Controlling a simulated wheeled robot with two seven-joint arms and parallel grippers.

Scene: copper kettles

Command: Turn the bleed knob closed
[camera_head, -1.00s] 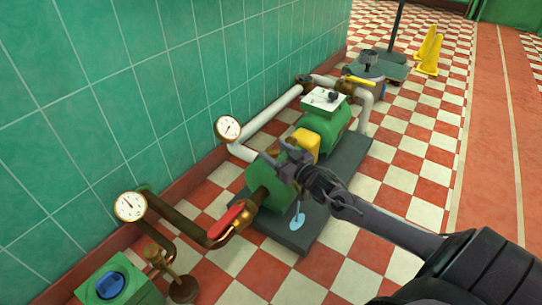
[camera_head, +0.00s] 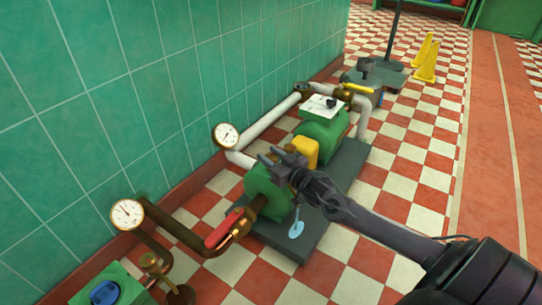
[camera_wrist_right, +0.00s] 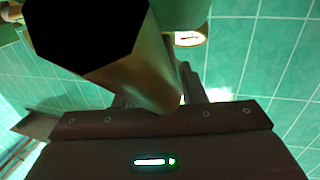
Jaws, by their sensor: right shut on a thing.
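The green pump (camera_head: 268,190) stands on a dark base beside the tiled wall. My right gripper (camera_head: 284,163) reaches over its top from the right and covers the bleed knob in the head view. In the right wrist view a part with a dark many-sided face (camera_wrist_right: 85,35) and a brass-coloured side stands large, close to the camera; I take it for the bleed knob. It runs down to the right gripper's fingers (camera_wrist_right: 183,95), which are shut on it. Its lower end is partly hidden. My left gripper is not in view.
A red-handled valve (camera_head: 223,230) sits on the brown pipe. Two white gauges (camera_head: 127,214) (camera_head: 226,136) stand along the wall. A yellow guard (camera_head: 304,150) and green motor (camera_head: 322,132) lie behind the gripper. Checkered floor (camera_head: 405,160) on the right is clear.

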